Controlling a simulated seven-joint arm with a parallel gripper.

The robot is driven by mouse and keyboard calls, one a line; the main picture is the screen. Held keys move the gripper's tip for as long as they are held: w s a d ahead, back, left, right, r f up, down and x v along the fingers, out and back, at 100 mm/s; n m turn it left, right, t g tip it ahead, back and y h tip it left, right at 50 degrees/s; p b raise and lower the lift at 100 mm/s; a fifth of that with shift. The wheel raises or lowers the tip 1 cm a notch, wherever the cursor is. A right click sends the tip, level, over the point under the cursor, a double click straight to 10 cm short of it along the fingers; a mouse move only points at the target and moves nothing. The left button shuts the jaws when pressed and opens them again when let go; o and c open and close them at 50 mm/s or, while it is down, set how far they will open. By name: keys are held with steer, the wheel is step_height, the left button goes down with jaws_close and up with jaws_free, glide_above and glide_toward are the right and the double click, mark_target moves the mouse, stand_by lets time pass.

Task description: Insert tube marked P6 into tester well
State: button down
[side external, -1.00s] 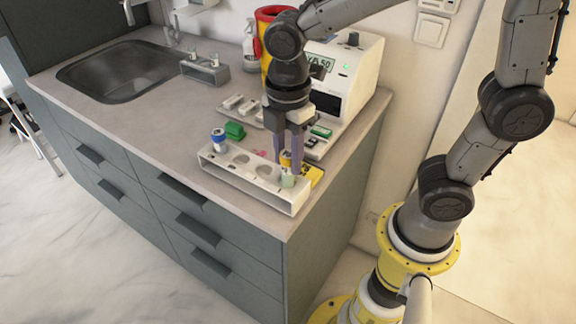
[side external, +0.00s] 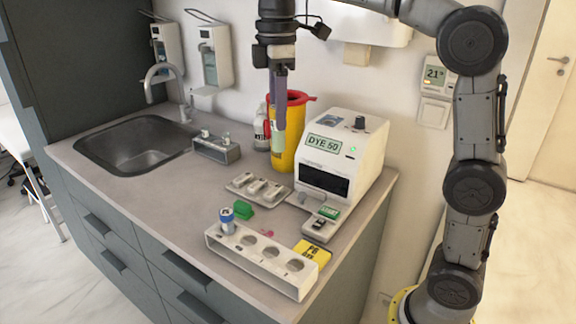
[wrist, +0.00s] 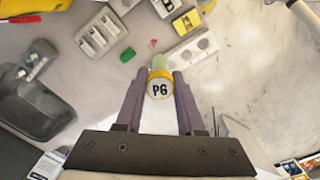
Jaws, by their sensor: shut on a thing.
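My gripper (side external: 279,126) is shut on a tube with a pale green body (side external: 277,146). It is raised above the counter, in front of the yellow bin in the side view. In the wrist view my gripper (wrist: 160,82) grips the tube around its yellow cap (wrist: 160,88), whose label reads like P6 or PG. The tester (side external: 340,165), a white box with a DYE 50 display, stands to the right of the tube. I cannot make out its well clearly. The white rack (side external: 238,256) holds a blue-capped tube (side external: 227,217) at its left end; its other holes look empty.
A yellow card (side external: 313,252) lies behind the rack. A green block (side external: 244,210), a grey tray of small parts (side external: 257,189) and a small device with a green top (side external: 322,222) sit nearby. The yellow bin (side external: 297,100) and the sink (side external: 135,146) are behind and left.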

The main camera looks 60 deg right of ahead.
steer(key=w+d+r+m, duration=0.1)
steer(key=w+d+m, duration=0.1)
steer(key=d, duration=0.6)
steer(key=w+d+r+m, duration=0.1)
steer(key=w+d+m, duration=0.15)
steer(key=d, duration=0.45)
steer(key=d+f+m, duration=0.1)
steer(key=d+f, duration=0.1)
steer(key=d, duration=0.3)
steer(key=s+d+f+m, duration=0.1)
steer(key=d+f+m, duration=0.1)
steer(key=d, duration=0.4)
steer(key=shift+s+d+f, duration=0.25)
steer(key=shift+d+f, duration=0.05)
steer(key=shift+f, duration=0.1)
steer(key=shift+f, duration=0.35)
steer(key=shift+f, duration=2.2)
steer(key=shift+c, duration=2.2)
jaws_free()
